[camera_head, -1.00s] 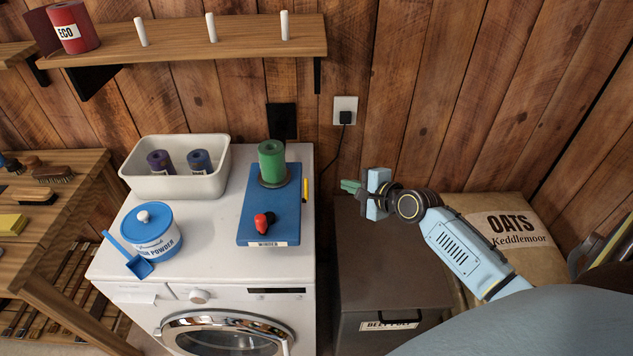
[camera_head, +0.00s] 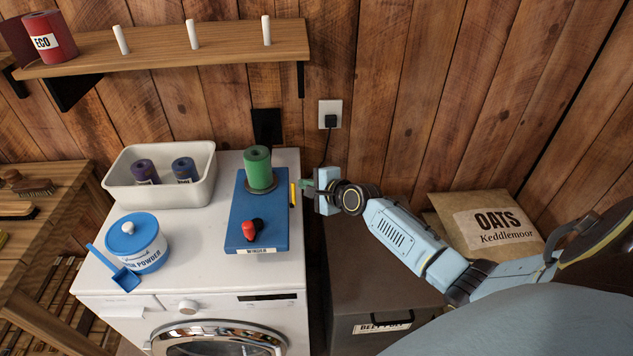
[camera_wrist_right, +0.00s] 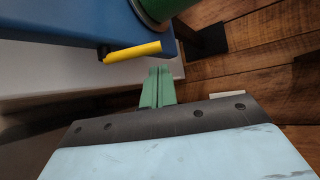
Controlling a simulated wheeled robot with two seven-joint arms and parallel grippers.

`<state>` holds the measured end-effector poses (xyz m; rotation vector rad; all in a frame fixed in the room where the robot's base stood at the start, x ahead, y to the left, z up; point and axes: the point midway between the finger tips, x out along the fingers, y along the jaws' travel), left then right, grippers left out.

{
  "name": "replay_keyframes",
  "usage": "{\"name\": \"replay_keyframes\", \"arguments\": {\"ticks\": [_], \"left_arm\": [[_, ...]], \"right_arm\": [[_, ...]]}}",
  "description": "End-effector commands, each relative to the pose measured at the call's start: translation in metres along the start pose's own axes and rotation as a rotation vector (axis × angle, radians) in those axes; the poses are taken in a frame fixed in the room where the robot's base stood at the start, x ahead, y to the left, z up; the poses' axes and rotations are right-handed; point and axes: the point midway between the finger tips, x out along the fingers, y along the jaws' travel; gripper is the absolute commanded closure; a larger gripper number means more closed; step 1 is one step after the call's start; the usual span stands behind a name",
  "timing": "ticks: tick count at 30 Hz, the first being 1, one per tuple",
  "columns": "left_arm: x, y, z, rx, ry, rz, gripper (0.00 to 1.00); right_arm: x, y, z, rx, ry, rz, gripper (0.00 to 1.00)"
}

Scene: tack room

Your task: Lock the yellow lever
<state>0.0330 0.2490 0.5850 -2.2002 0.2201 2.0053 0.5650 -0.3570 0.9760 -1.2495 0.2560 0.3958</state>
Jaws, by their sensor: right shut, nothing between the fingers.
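The yellow lever (camera_head: 293,194) sticks out at the right side of the blue winder board (camera_head: 240,220) on the white washing machine. In the right wrist view the yellow lever (camera_wrist_right: 132,52) is a short bar on a dark pivot at the blue board's edge. My right gripper (camera_head: 305,186) is just right of the lever. Its green fingers (camera_wrist_right: 157,84) are shut and empty, close below the lever in the wrist view, with a visible gap. A green roll (camera_head: 257,168) stands on the board, and a red and black knob (camera_head: 252,230) sits nearer its front. My left gripper is out of view.
A cream tub (camera_head: 160,190) with two dark rolls and a blue-lidded powder tin (camera_head: 137,243) with a scoop stand left of the board. A dark feed bin (camera_head: 375,290) is under my right arm. A wall socket (camera_head: 330,114) with a plug and cable is behind.

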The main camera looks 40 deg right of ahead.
Motion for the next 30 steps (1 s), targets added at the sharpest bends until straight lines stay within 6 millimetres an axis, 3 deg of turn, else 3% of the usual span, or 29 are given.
{"name": "replay_keyframes", "arguments": {"ticks": [6,30], "left_arm": [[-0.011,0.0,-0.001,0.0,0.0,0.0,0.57],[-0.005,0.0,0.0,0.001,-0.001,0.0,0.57]], "right_arm": [[-0.006,0.0,0.015,0.001,0.0,0.002,1.0],[-0.008,0.002,0.017,-0.036,-0.002,-0.046,1.0]]}}
